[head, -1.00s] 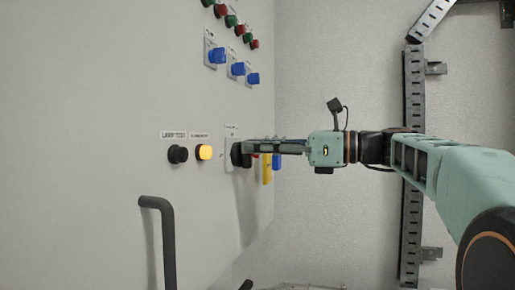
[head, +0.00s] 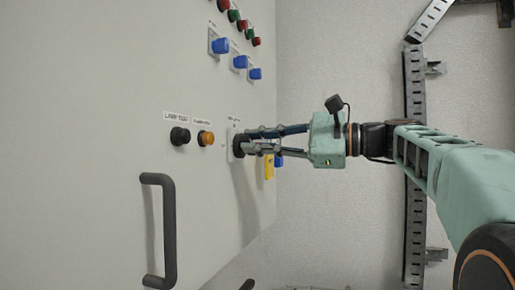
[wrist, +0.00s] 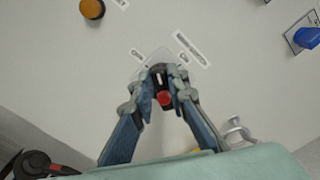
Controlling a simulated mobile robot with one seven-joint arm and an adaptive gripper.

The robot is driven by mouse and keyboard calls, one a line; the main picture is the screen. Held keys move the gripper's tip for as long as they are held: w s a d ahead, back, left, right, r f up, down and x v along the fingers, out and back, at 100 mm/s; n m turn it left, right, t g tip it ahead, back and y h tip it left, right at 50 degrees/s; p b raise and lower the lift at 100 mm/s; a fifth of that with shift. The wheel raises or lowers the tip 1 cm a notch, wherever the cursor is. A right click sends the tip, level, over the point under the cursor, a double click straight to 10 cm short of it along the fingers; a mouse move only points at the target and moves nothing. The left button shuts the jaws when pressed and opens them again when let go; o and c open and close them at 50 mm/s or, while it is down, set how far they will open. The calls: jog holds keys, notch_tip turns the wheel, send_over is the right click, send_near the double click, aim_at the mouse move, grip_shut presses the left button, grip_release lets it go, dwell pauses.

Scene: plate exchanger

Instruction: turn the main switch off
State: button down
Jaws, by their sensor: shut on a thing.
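The main switch is a black rotary knob on a pale square plate on the grey cabinet front, seen in the head view (head: 238,147). In the wrist view the knob (wrist: 160,74) sits between my fingertips, with a white mark on it, and a red round part shows just below. Its plate (wrist: 153,56) carries small labels that are too blurred to read surely. My gripper (head: 246,142) reaches in from the right and is shut on the knob. The fingers hide part of the knob.
An unlit amber lamp (head: 206,138) and a black button (head: 180,136) are left of the switch. A dark door handle (head: 168,230) stands out below left. Blue knobs (head: 220,46) are above; a yellow part (head: 269,167) is close below the fingers.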

jog(key=n+b, duration=0.1)
jog(key=n, duration=0.2)
jog(key=f+n+b, duration=0.1)
jog(key=n+b, duration=0.1)
jog(key=shift+s+n, duration=0.1)
jog(key=shift+n, duration=0.6)
jog(key=c, duration=1.9)
grip_release()
jog(key=v, duration=1.2)
jog(key=shift+f, duration=0.1)
